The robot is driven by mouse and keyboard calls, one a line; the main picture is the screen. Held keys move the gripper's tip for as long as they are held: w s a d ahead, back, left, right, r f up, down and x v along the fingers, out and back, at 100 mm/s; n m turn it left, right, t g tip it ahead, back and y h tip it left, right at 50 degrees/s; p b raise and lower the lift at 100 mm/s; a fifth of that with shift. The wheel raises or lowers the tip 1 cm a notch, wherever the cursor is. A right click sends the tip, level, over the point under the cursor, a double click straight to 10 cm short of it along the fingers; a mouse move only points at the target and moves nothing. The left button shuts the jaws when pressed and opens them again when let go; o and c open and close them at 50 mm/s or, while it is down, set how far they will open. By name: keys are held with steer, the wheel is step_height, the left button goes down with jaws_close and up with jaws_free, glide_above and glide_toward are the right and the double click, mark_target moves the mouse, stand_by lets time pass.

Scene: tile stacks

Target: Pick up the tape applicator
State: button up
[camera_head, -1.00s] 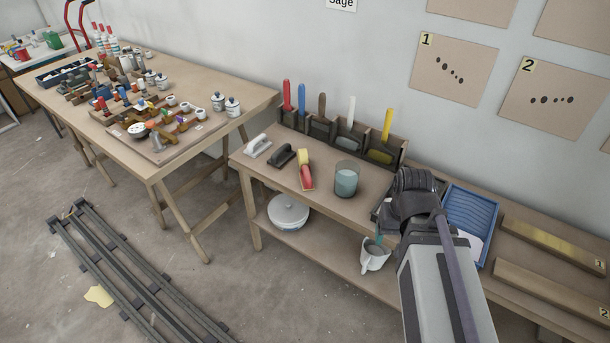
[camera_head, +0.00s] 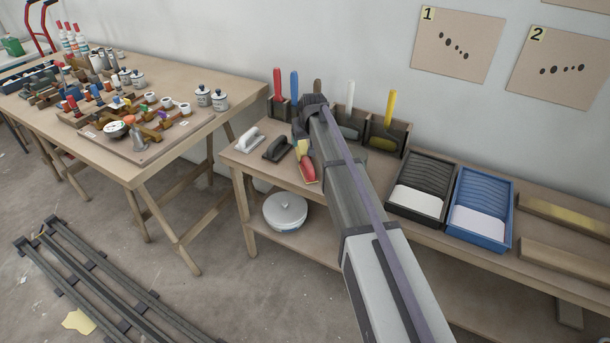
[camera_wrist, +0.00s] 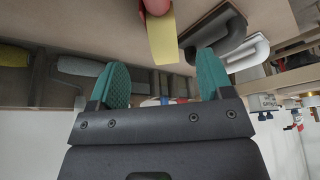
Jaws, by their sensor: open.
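The tape applicator, red with a yellow strip (camera_head: 307,168), lies on the workbench right of the black float. In the wrist view its yellow strip (camera_wrist: 162,38) and part of its red body show at the top edge, beyond my fingertips. My gripper (camera_wrist: 160,75) is open, its two teal fingers spread with nothing between them. In the head view my gripper is mostly hidden behind my arm, close to the applicator's far end. I cannot tell the exact gap.
A black float (camera_head: 277,149) and a white-handled float (camera_head: 249,139) lie left of the applicator. Behind is a holder with coloured-handled tools (camera_head: 387,137). Black (camera_head: 420,186) and blue (camera_head: 481,209) trays stand to the right. A round lidded pot (camera_head: 285,211) sits on the lower shelf.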

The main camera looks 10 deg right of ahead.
mark_target(304, 146)
steer(key=shift+f, duration=0.1)
steer(key=b+x, duration=0.4)
steer(key=x, duration=0.1)
steer(key=shift+a+f+b, duration=0.15)
steer(key=shift+f+b, duration=0.05)
steer(key=shift+b, duration=0.2)
steer(key=shift+r, duration=0.25)
steer(key=shift+c, duration=0.2)
jaws_close()
